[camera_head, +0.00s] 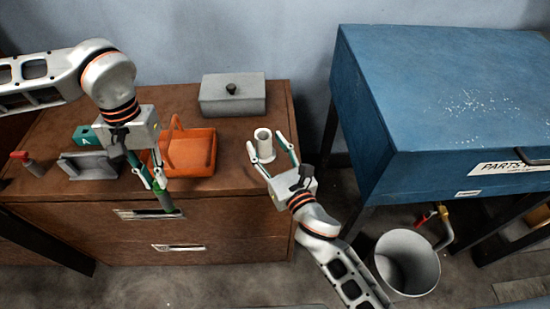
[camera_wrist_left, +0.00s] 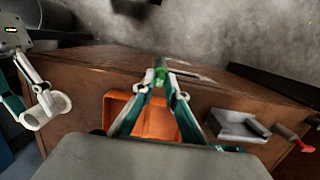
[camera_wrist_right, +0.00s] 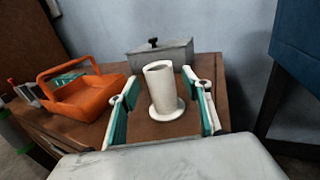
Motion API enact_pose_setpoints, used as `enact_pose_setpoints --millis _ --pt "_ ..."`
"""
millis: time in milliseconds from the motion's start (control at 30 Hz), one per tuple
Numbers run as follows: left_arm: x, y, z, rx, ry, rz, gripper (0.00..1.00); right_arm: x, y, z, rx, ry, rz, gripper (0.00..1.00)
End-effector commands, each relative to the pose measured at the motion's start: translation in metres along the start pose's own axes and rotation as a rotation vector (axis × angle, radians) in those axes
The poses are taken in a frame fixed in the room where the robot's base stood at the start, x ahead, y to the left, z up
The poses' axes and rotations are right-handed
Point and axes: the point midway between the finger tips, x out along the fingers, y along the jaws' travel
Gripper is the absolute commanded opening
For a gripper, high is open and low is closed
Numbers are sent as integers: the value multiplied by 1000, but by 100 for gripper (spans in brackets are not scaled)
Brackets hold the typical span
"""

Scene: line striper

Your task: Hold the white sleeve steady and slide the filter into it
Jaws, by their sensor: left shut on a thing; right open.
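The white sleeve (camera_head: 263,144) stands upright on the right part of the brown cabinet top, a hollow tube on a wider round foot. My right gripper (camera_head: 265,150) is open, with one finger on each side of the sleeve. In the right wrist view the sleeve (camera_wrist_right: 161,88) is between the open fingers, with gaps showing.
An orange carrier (camera_head: 190,150) with a handle lies between the two grippers. A grey lidded box (camera_head: 232,98) is at the back. A grey metal tray (camera_head: 90,166), a teal block (camera_head: 86,135) and a red-topped item (camera_head: 27,163) are at left. A blue cabinet (camera_head: 440,100) stands right.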

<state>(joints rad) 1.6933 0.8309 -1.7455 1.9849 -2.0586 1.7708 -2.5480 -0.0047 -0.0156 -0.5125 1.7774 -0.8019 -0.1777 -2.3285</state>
Motion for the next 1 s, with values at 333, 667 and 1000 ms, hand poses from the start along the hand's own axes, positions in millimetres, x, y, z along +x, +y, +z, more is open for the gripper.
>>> enact_pose_setpoints --millis 333,667,1000 --pt "3 0 0 0 -4 0 0 27 0 0 1 0 -1 48" --pt "3 0 0 0 -3 0 0 27 0 0 0 0 -1 30" --pt "3 0 0 0 -3 0 0 27 0 0 0 0 -1 5"
